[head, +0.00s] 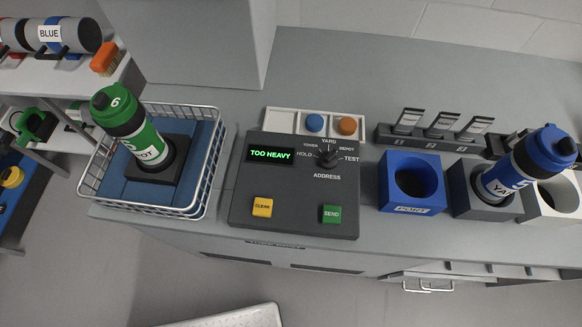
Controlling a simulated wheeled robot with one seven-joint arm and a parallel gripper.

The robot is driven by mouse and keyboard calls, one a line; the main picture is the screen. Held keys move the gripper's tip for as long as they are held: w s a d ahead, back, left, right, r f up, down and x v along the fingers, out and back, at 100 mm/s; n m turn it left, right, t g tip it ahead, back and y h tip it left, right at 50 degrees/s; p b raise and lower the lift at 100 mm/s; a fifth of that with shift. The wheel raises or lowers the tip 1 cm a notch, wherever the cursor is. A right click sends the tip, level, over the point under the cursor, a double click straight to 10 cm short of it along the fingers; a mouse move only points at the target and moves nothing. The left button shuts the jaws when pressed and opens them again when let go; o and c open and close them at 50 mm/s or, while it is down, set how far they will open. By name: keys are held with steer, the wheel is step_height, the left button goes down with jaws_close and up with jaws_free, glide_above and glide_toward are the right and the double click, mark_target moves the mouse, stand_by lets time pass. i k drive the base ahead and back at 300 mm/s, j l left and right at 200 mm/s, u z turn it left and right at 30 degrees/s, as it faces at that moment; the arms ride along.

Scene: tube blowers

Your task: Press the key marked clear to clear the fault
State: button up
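The dark grey control box (290,225) sits on the counter in the middle of the head view. Its yellow key marked CLEAR (262,207) is at the front left, and a green key marked SEND (331,214) is at the front right. The lit display (270,155) reads TOO HEAVY in green. A black dial (327,157) labelled ADDRESS has positions HOLD, TOWER, YARD, DEPOT and TEST around it. Its pointer seems to be toward YARD, but is small. My gripper is not in view.
A wire basket (207,185) left of the box holds a green-capped carrier (140,135). Right are a blue holder (411,208) and a blue-capped carrier (530,165) in a grey holder. A white tray (284,120) with blue and orange discs lies behind. Counter space in front is narrow.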

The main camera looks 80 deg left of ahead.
mark_target(263, 206)
steer(key=k+u, duration=0.15)
steer(key=u, duration=1.2)
steer(key=l+u, duration=0.15)
steer(key=l, duration=0.2)
steer(key=k+l+u, duration=0.2)
steer(key=l+u, duration=0.15)
steer(key=l, duration=0.3)
